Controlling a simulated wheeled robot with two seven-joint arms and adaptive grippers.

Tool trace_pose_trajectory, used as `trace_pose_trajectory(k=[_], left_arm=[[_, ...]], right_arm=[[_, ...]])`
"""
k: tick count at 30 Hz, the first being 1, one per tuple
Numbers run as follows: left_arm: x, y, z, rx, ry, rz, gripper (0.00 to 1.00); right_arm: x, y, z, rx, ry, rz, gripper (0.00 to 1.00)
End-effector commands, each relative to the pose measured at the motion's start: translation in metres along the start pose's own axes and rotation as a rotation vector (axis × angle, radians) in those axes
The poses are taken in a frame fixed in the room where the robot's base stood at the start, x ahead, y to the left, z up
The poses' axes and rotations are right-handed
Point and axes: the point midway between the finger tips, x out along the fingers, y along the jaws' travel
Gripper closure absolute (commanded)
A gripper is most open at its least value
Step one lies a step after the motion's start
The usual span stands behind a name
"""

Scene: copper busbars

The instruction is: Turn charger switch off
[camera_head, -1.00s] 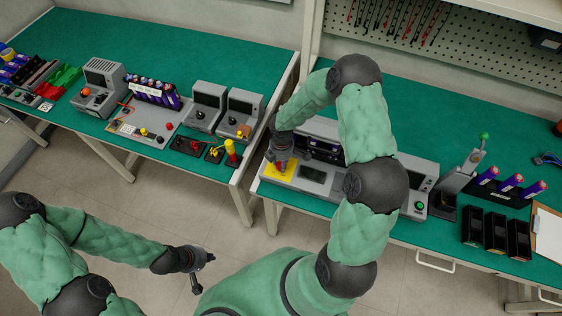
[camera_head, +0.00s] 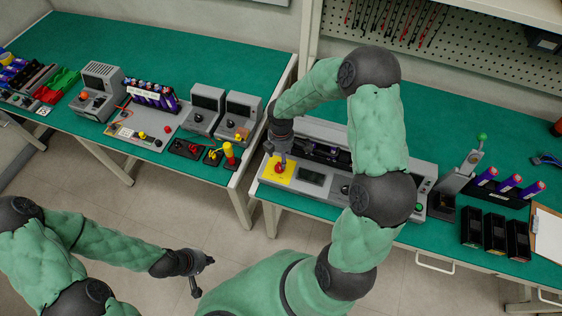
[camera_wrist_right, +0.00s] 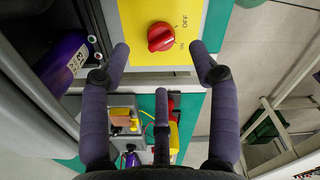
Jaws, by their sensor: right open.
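The charger switch is a red rotary knob (camera_wrist_right: 161,37) on a yellow plate (camera_wrist_right: 200,12) marked OFF, with a second small label beside it. In the head view the red knob (camera_head: 281,168) sits on the yellow plate at the left end of the grey charger (camera_head: 312,178). My right gripper (camera_wrist_right: 160,50) is open and empty, its fingers apart on either side of the knob's line, above it. My left gripper (camera_head: 199,274) hangs over the floor, its fingers too small to read.
A purple cell (camera_wrist_right: 63,62) lies in the charger beside the yellow plate. Black bins (camera_head: 495,235) and upright cells stand at the right of this bench. The left bench (camera_head: 225,60) holds grey devices and yellow-handled tools close to my right arm. Floor separates the benches.

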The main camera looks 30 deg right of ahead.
Motion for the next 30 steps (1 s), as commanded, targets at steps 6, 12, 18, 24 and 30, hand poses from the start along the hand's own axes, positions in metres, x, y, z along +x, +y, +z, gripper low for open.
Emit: trace_pose_trajectory(k=[6,12,18,24,30], left_arm=[[0.000,0.000,0.000,0.000,0.000,0.000,1.00],[0.000,0.000,0.000,0.000,0.000,0.000,1.00],[0.000,0.000,0.000,0.000,0.000,0.000,1.00],[0.000,0.000,0.000,0.000,0.000,0.000,1.00],[0.001,0.000,0.000,0.000,0.000,0.000,1.00]], right_arm=[[-0.034,0.000,0.001,0.000,0.000,0.000,0.39],[-0.046,-0.001,0.001,0.000,0.000,-0.003,0.39],[-0.047,-0.002,0.001,0.000,0.000,-0.003,0.39],[-0.047,-0.001,0.001,0.000,0.000,-0.003,0.39],[-0.043,-0.003,-0.002,0.008,0.006,-0.007,0.39]])
